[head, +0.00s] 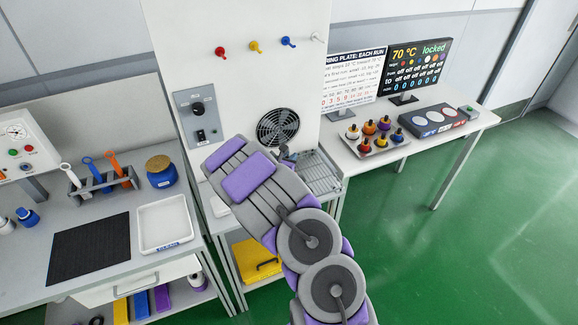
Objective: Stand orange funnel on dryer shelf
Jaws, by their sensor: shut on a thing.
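My gripper (286,155) is mostly hidden behind my arm's grey and purple links; only a small dark part shows, just below the round fan grille (279,127). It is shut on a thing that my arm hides. No orange funnel shows anywhere in view, so I take the held thing to be it, but its pose cannot be told. The dryer shelf, a wire rack (320,177), sticks out below and right of the fan. Its visible right part looks empty; my arm covers its left part.
Red, yellow, blue and white funnel-like pieces (254,46) hang on the white panel above. A tray of small coloured bottles (378,147) stands on the right table. On the left bench are a tool rack (100,182), a blue jar (162,177) and a white tray (166,221).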

